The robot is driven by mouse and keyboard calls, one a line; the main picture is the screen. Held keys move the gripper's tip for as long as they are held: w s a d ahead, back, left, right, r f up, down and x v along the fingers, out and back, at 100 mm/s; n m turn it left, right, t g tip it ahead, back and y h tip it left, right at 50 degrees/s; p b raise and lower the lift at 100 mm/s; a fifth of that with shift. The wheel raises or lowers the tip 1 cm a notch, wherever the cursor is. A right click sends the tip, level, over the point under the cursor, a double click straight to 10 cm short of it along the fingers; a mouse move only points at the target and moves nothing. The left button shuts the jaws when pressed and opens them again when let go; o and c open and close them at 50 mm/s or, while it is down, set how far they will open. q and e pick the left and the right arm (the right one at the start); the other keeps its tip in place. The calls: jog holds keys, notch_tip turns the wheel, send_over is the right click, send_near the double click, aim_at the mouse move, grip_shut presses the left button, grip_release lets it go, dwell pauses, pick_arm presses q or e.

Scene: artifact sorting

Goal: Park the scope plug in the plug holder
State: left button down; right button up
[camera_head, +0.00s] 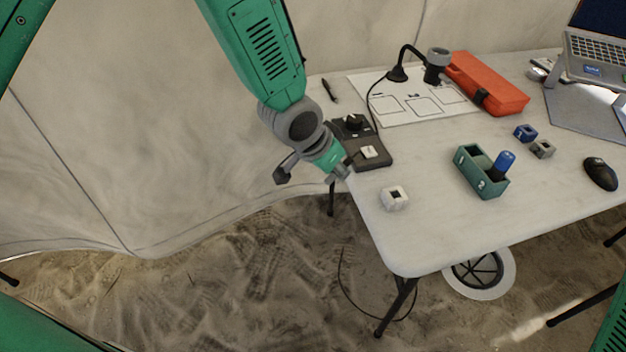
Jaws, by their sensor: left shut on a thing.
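My left gripper (342,170) is over the left edge of the table, beside the dark control box (376,160). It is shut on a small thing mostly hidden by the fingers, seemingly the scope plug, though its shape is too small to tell. The control box carries a black knob (354,122) and a pale square piece (369,152). The scope (437,62) stands on a bent black arm at the back, with a dark cable (370,97) running toward the box. A pale block with a square hole (394,198) sits near the front left; I cannot tell whether it is the plug holder. My right gripper is not in view.
A green two-compartment bin (471,181) holds a blue-capped cylinder (503,164). Behind it are a blue block (525,132), a grey block (543,149), a mouse (600,173), a laptop (597,48) and an orange case (489,82). The table's front middle (430,235) is clear.

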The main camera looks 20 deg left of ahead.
pick_arm(q)
jog(key=d+t+h+b, duration=0.1)
jog(key=w+d+m+t+h+b, duration=0.1)
jog(key=d+t+h, duration=0.1)
jog(key=w+d+m+t+h+b, duration=0.1)
jog(key=d+h, duration=0.1)
jog(key=shift+w, duration=0.1)
jog(key=d+h+b, duration=0.1)
jog(key=d+r+m+t+h+b, duration=0.1)
jog(key=h, duration=0.1)
jog(key=d+r+t+h+b, duration=0.1)
jog(key=d, duration=0.1)
jog(key=shift+w+r+m+b, duration=0.1)
jog(key=shift+m+b, duration=0.2)
jog(key=shift+m, duration=0.1)
jog(key=s+d+r+m+t+h+b, duration=0.1)
jog(key=s+d+r+h+b, duration=0.1)
jog(key=r, duration=0.4)
jog(key=shift+s+d+h+b, duration=0.35)
jog(key=shift+d+h+b, duration=0.2)
jog(key=shift+h, duration=0.45)
jog(key=shift+a, duration=0.15)
notch_tip(320, 180, down, 5)
jog(key=b, duration=0.3)
jog(key=shift+f+b, duration=0.2)
jog(key=shift+b, duration=0.2)
jog(key=shift+f, duration=0.2)
